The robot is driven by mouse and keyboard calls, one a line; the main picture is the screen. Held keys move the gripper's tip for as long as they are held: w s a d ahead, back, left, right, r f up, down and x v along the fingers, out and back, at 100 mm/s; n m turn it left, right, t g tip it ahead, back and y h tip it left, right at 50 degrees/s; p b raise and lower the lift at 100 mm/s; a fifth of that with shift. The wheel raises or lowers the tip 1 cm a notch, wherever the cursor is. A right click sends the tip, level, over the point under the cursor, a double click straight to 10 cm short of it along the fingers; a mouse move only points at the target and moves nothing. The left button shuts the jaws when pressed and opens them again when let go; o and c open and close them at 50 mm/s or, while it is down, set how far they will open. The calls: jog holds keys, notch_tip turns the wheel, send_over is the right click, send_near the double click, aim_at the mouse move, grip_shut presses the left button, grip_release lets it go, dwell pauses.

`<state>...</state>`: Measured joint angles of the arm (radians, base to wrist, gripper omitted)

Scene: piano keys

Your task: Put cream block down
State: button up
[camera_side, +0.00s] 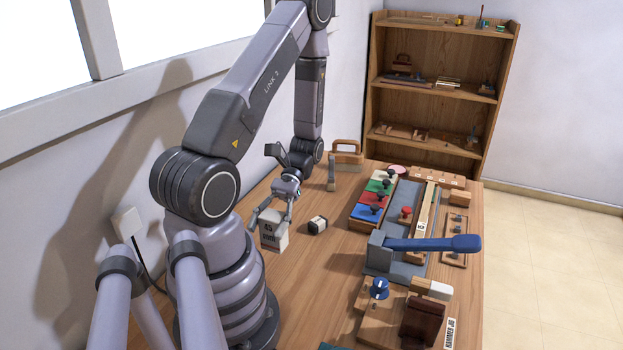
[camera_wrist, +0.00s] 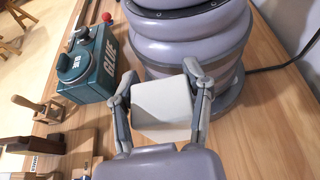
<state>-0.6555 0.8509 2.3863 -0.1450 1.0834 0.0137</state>
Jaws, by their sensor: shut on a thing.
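The cream block (camera_side: 274,230) is a pale upright box with dark printing on its front in the side view. My gripper (camera_side: 271,214) is shut on it from above, with one finger on each side. The wrist view shows the block (camera_wrist: 161,103) as a plain cream face between the two fingers of my gripper (camera_wrist: 160,95). The block is near the wooden tabletop, close to my base. I cannot tell whether its underside touches the table.
A small dark-and-cream block (camera_side: 317,225) lies just right of the held block. Coloured keys (camera_side: 371,199) and a blue-handled lever (camera_side: 432,243) stand farther right. A teal box marked BLUE (camera_wrist: 92,65) shows in the wrist view. Bare tabletop (camera_side: 318,270) lies in front.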

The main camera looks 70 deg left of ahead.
jog(key=s+a+m+g+y, duration=0.1)
jog(key=a+m+y, duration=0.1)
jog(key=s+a+m+g+y, duration=0.1)
jog(key=a+m+y, duration=0.2)
jog(key=s+a+m+g+y, duration=0.1)
jog(key=a+m+g+y, duration=0.1)
jog(key=shift+s+a+r+m+y, duration=0.25)
jog(key=shift+s+r+m+y, duration=0.05)
jog(key=shift+s+m+y, duration=0.1)
jog(key=w+a+f+m+t+y, duration=0.2)
jog(key=w+a+m+y, duration=0.35)
jog(key=a, duration=0.35)
jog(key=w+a+f+m+t+y, duration=0.2)
jog(key=w+a+m+y, duration=0.35)
jog(key=a, duration=0.35)
jog(key=shift+n, duration=0.3)
jog(key=shift+w+a+f, duration=0.5)
jog(key=shift+a+f, duration=0.25)
jog(key=shift+f, duration=0.8)
jog(key=shift+w+a+f, duration=0.45)
jog(key=shift+a+f, duration=0.3)
jog(key=shift+f, duration=0.75)
jog(key=shift+w+a+f, duration=0.5)
jog(key=shift+a+f, duration=0.25)
jog(key=shift+f, duration=0.8)
jog(key=shift+f, duration=0.15)
jog(key=o, duration=1.2)
